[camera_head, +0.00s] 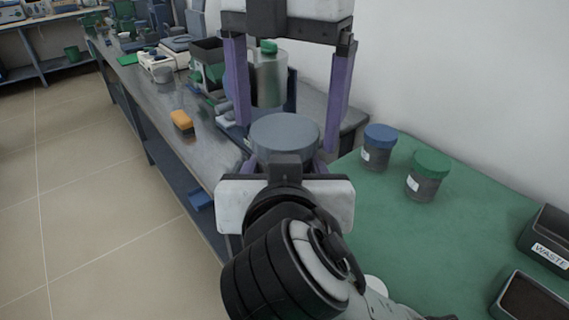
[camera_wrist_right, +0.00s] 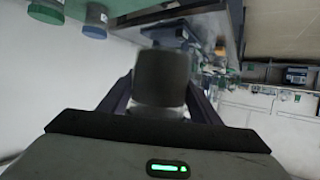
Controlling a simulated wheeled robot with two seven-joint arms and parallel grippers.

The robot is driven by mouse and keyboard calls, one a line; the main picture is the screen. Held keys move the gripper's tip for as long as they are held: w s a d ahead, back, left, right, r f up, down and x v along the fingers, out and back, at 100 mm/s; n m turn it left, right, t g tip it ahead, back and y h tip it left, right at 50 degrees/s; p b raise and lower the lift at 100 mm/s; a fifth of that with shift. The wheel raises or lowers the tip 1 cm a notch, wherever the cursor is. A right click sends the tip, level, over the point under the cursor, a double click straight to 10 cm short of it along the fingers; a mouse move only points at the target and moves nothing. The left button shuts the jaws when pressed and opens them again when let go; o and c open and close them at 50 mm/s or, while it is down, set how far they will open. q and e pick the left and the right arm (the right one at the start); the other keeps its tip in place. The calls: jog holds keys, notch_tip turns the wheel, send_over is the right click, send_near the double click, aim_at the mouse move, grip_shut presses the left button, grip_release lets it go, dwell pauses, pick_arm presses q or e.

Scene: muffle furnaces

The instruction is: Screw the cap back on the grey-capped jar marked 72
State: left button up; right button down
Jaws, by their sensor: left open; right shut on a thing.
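A jar with a broad grey cap (camera_head: 285,134) is held up in front of me, cap upward. My right gripper (camera_head: 286,166) is shut on the jar's body, below the cap. In the right wrist view, the jar's dark body (camera_wrist_right: 162,76) sits between my right fingers (camera_wrist_right: 160,98), with a paler band at its cap end. The grey cap is on the jar; I cannot tell how tight it is. My left gripper (camera_head: 288,136) comes from above, open, its purple fingers pointing down on either side of the cap with gaps. The 72 mark is not visible.
A blue-capped jar (camera_head: 378,148) and a green-capped jar (camera_head: 428,176) stand on the green mat (camera_head: 440,245). A WASTE bin (camera_head: 550,236) and another dark bin (camera_head: 530,300) are at right. A bench (camera_head: 160,95) with equipment and an orange item (camera_head: 182,121) lies beyond.

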pick_arm(q)
jog(key=shift+f, duration=0.5)
jog(key=c, duration=1.1)
jog(key=m, duration=1.2)
jog(key=o, duration=1.2)
jog(key=shift+r, duration=2.25)
